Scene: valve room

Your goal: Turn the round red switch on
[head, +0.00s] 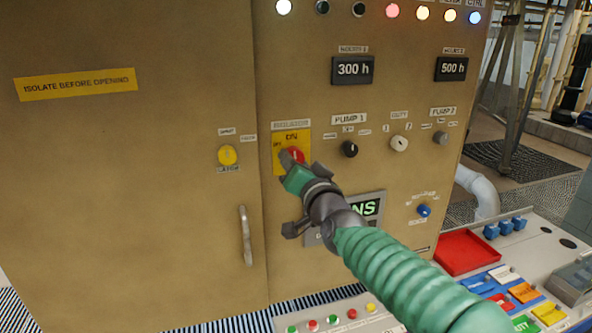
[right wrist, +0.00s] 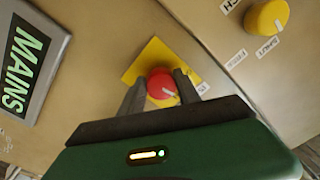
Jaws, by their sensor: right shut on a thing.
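The round red switch (head: 296,156) sits on a yellow plate (head: 304,138) on the tan cabinet, under an "ISOLATOR" label. My right gripper (head: 290,158) reaches it from the lower right and partly covers it. In the right wrist view the red switch (right wrist: 160,84) lies between the two fingers of my right gripper (right wrist: 160,88), which are shut on it. A pale pointer mark shows on the knob. "ON" is printed at the top of the plate and "OFF" at its left. My left gripper is not in view.
A yellow knob (head: 228,155) is left of the plate, and a black pump knob (head: 349,149) is to its right. A door handle (head: 246,235) stands out below left. A "MAINS" display (head: 366,208) is behind my arm. A red tray (head: 468,252) lies lower right.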

